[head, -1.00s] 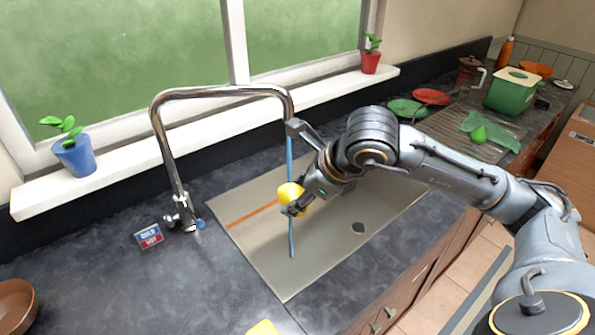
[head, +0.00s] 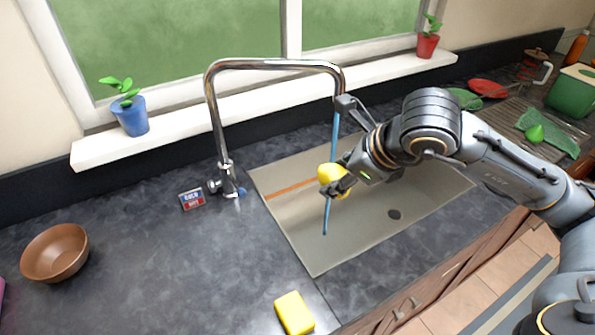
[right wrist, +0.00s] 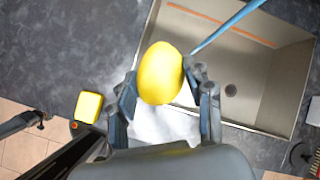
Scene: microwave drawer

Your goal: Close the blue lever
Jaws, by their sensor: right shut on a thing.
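The blue lever (head: 242,192) is a small blue tip at the base of the chrome faucet (head: 215,125), to the right of the cold/hot label (head: 192,199). A thin blue stream (head: 327,213) runs from the spout into the sink. My right gripper (head: 340,147) is over the sink, well to the right of the lever. It is shut on a yellow lemon (head: 330,177), which shows between the fingers in the right wrist view (right wrist: 161,72). The lemon is beside the stream; whether they touch is unclear. My left gripper is out of view.
The sink (head: 290,225) lies below my right gripper. A yellow sponge (head: 294,313) lies on the front counter and a brown bowl (head: 55,252) at the left. The counter left of the sink is mostly clear. A blue flowerpot (head: 130,116) stands on the sill.

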